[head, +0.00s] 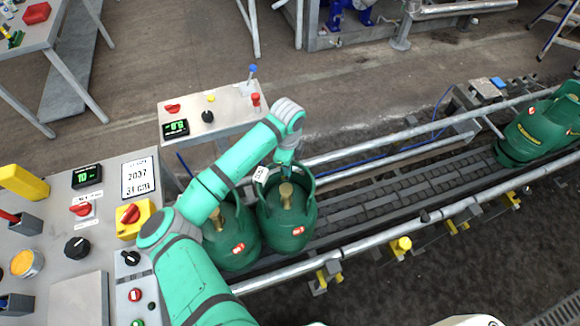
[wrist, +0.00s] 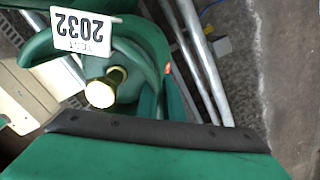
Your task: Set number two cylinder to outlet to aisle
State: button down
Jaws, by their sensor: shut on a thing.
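Two green gas cylinders stand side by side on the conveyor (head: 385,195) in the head view. The right-hand cylinder (head: 290,235) has a brass valve (head: 286,195) inside its open collar and a white tag (head: 261,174). My gripper (head: 285,164) is at the far side of its collar, shut on it. The left-hand cylinder (head: 232,240) is partly behind my arm. The wrist view shows a collar (wrist: 135,40) close up, with a tag (wrist: 83,32) reading 2032 TEST and the valve (wrist: 107,88), its pale round face toward the lower left. The fingertips are hard to make out.
Another green cylinder (head: 540,128) is on the conveyor at far right. A small control stand (head: 225,112) is behind the belt. A control panel (head: 75,235) with knobs and a 2037 placard (head: 139,178) is at left. Metal rails (head: 400,232) edge the belt.

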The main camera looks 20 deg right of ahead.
jog(key=shift+w+a+r, duration=0.15)
jog(key=shift+w+a, duration=0.05)
jog(key=shift+w, duration=0.05)
jog(key=c, duration=1.9)
grip_release()
jog(key=shift+s+d, duration=0.1)
notch_tip(320, 180, up, 11)
jog(key=shift+f, duration=0.2)
jog(key=shift+c, duration=0.6)
